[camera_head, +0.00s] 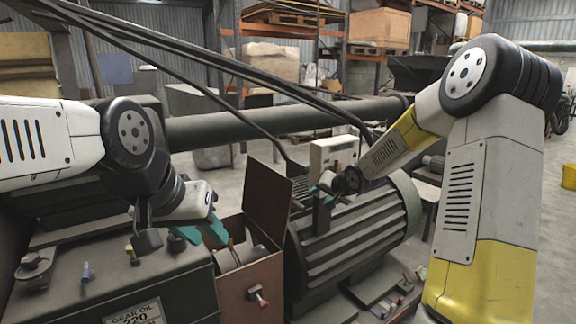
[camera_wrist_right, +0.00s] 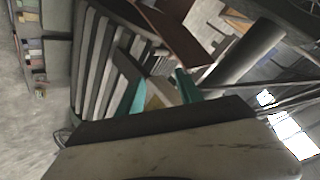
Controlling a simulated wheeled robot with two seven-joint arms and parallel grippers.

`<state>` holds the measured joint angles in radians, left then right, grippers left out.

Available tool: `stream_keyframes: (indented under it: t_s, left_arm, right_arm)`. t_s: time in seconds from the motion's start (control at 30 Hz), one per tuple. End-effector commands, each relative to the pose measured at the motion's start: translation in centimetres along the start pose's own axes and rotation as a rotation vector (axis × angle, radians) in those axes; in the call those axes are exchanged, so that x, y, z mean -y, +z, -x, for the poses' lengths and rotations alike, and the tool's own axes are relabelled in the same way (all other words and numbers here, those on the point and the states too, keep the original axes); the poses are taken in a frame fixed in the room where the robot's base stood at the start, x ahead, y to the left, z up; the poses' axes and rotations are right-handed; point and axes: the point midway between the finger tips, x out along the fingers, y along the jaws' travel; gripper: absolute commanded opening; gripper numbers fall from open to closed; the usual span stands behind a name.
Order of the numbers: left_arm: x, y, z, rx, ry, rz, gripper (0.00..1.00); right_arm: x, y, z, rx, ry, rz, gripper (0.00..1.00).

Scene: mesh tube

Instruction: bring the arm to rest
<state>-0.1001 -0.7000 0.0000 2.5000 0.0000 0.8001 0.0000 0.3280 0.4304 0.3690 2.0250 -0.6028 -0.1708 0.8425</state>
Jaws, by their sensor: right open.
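My right arm comes in from the right in the head view. Its gripper (camera_head: 322,187) is over the top of the ribbed motor (camera_head: 345,235), beside a pale box (camera_head: 333,152). In the right wrist view its teal fingers (camera_wrist_right: 162,92) are apart, with a pale surface showing beyond them; I cannot tell any contact. My left gripper (camera_head: 203,233) is low at the left, its teal fingers apart, over the left edge of a reddish-brown open box (camera_head: 262,278). I see nothing held in it.
A gear-oil-labelled housing (camera_head: 165,292) with bolts and small parts on top is under my left arm. Shelving with crates (camera_head: 380,28) stands at the back. Open floor (camera_head: 560,240) lies at the right.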

Motion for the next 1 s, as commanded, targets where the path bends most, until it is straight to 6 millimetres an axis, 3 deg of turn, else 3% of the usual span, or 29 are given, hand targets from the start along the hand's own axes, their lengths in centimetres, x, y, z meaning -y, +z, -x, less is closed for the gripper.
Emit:
stream_keyframes:
  t_s: [0.03,0.27,0.47,0.6,0.8,0.97,1.0]
  left_arm:
    - [0.0,0.0,0.0,0.0,0.0,0.0,0.36]
    - [0.0,0.0,0.0,0.0,0.0,0.0,0.36]
    - [0.0,0.0,0.0,0.0,0.0,0.0,0.36]
    - [0.0,0.0,0.0,0.0,0.0,0.0,0.36]
    - [0.0,0.0,0.0,0.0,0.0,0.0,0.36]
    - [0.0,0.0,0.0,0.0,0.0,0.0,0.36]
    - [0.0,0.0,0.0,0.0,0.0,0.0,0.36]
  right_arm:
    - [0.5,-0.4,2.6,-0.004,0.045,0.053,0.43]
    - [0.7,0.8,14.0,0.042,0.233,0.223,0.43]
    - [0.6,4.7,23.9,0.115,0.307,0.305,0.43]
    - [0.5,9.0,29.8,0.185,0.298,0.34,0.43]
    - [0.5,14.3,34.9,0.271,0.229,0.379,0.43]
    - [0.6,16.3,36.3,0.304,0.196,0.393,0.43]
    - [0.6,16.4,36.4,0.307,0.193,0.395,0.39]
